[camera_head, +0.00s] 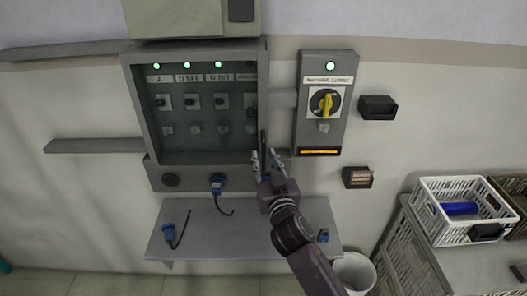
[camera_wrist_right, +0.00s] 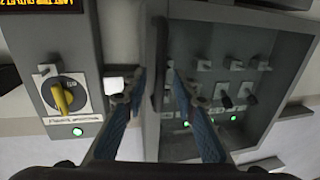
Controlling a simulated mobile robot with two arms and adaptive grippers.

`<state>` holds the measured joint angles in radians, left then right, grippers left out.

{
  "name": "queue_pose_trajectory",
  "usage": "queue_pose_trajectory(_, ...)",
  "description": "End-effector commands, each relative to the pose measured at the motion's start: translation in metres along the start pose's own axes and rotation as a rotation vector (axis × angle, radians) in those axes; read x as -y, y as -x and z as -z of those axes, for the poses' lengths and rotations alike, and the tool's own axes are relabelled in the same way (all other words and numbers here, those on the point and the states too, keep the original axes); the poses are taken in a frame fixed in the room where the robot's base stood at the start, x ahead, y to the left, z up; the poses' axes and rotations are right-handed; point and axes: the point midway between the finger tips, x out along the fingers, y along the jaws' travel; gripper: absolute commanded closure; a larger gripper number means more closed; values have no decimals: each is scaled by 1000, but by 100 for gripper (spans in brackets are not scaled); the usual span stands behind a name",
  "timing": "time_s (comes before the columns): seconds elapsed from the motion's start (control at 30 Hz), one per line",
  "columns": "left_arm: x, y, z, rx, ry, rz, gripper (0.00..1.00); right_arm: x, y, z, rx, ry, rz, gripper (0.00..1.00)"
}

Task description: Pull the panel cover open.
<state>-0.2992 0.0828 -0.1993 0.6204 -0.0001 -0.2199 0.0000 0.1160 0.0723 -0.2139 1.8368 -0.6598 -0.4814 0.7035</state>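The grey panel box (camera_head: 153,100) is on the wall, with green lights and rows of switches visible inside its frame; the cover looks closed and see-through, though the glass is hard to make out. A dark upright handle (camera_head: 263,140) is at the cover's right edge. My right gripper (camera_head: 265,160) is at the lower part of this handle, its fingers spread. In the right wrist view, which is upside down, the handle (camera_wrist_right: 160,65) shows between the two blue-grey fingers (camera_wrist_right: 158,85), with gaps on both sides. Contact is not clear. My left gripper is not in view.
A switch box (camera_head: 312,120) with a yellow rotary knob (camera_head: 326,102) is close to the right of the panel. A grey shelf (camera_head: 190,235) with blue plugs is below.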

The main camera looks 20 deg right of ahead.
Motion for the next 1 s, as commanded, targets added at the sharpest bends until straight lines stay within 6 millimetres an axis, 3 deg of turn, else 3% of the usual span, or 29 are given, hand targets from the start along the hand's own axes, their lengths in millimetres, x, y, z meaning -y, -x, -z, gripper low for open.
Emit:
queue_pose_trajectory(0.2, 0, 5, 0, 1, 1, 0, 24, 0, -18, 0, 1, 0, 0, 74)
queue_pose_trajectory(0.5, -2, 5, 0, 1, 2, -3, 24, 0, -20, -1, 1, 0, 0, 74)
queue_pose_trajectory(0.77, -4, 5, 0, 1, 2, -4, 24, 0, -19, -1, 1, 0, 0, 100)
queue_pose_trajectory(1.0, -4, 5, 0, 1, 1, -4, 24, 0, -19, -1, 2, 0, 0, 100)
